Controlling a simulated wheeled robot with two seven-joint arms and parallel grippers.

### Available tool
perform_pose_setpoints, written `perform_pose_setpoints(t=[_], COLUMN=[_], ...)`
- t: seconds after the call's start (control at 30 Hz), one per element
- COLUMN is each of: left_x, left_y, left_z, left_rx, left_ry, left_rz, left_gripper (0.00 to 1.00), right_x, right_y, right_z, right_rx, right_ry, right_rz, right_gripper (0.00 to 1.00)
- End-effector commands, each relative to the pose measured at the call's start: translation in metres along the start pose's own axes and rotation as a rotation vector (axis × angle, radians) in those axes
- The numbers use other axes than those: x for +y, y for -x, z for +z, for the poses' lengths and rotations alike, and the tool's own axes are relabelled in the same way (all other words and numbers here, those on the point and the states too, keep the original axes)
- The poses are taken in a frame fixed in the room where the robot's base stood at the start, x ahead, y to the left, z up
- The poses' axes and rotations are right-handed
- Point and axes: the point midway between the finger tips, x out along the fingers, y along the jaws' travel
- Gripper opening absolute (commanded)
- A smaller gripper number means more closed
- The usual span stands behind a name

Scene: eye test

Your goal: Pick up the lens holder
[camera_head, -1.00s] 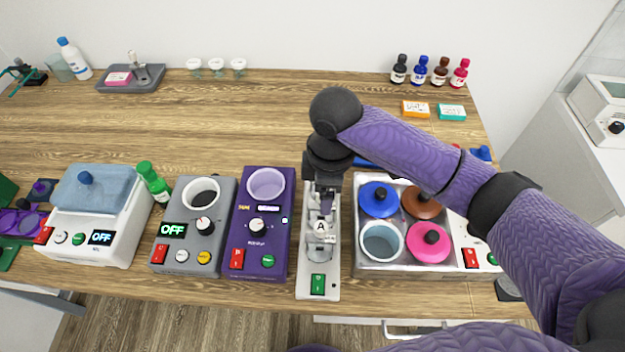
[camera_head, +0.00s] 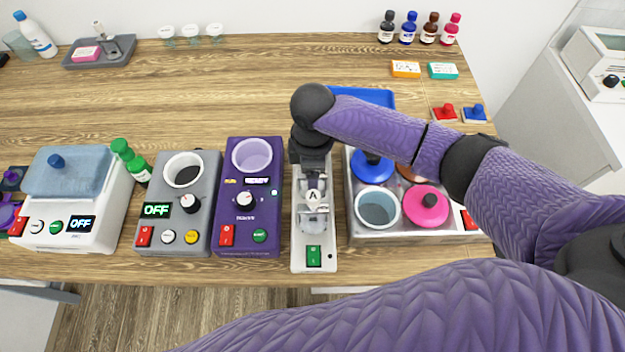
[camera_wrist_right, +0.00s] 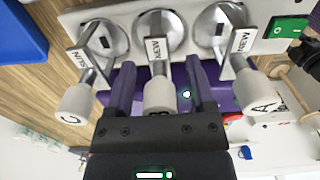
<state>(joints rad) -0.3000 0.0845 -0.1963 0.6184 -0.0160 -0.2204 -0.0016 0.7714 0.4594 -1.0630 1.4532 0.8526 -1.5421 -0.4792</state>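A long white unit (camera_head: 300,262) stands near the table's front edge. The wrist view shows three round metal pieces on it, with label cards and white-knobbed handles: handle C (camera_wrist_right: 76,103), middle handle B (camera_wrist_right: 158,94) and handle A (camera_wrist_right: 260,98). I take these as the lens holders; which one is meant, I cannot tell. Handle A also shows in the head view (camera_head: 313,195). My right gripper (camera_wrist_right: 157,76) has its fingers apart, one on each side of handle B, with slim gaps showing. In the head view my right wrist hides the unit's far part. My left gripper is out of view.
A purple device (camera_head: 247,215) stands close left of the unit. A metal bath (camera_head: 400,236) with blue and pink lids stands close right. A blue tray (camera_head: 365,96) lies behind. The table behind the devices is mostly clear.

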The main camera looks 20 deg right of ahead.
Motion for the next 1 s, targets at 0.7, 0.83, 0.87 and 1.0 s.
perform_pose_setpoints(t=[0.7, 0.83, 0.87, 1.0], left_x=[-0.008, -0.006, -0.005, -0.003], left_y=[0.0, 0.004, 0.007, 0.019], left_z=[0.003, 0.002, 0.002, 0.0], left_rx=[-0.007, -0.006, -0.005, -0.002], left_ry=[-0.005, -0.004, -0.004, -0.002], left_rz=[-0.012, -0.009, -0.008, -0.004], left_gripper=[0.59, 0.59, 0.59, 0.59], right_x=[0.0, 0.001, 0.001, 0.001], right_y=[0.001, 0.011, 0.018, 0.058], right_z=[0.0, 0.0, 0.0, -0.001], right_rx=[0.001, 0.003, 0.003, 0.004], right_ry=[-0.001, 0.0, -0.001, 0.001], right_rz=[0.0, 0.002, 0.002, 0.004], right_gripper=[0.0, 0.0, 0.0, 0.0])
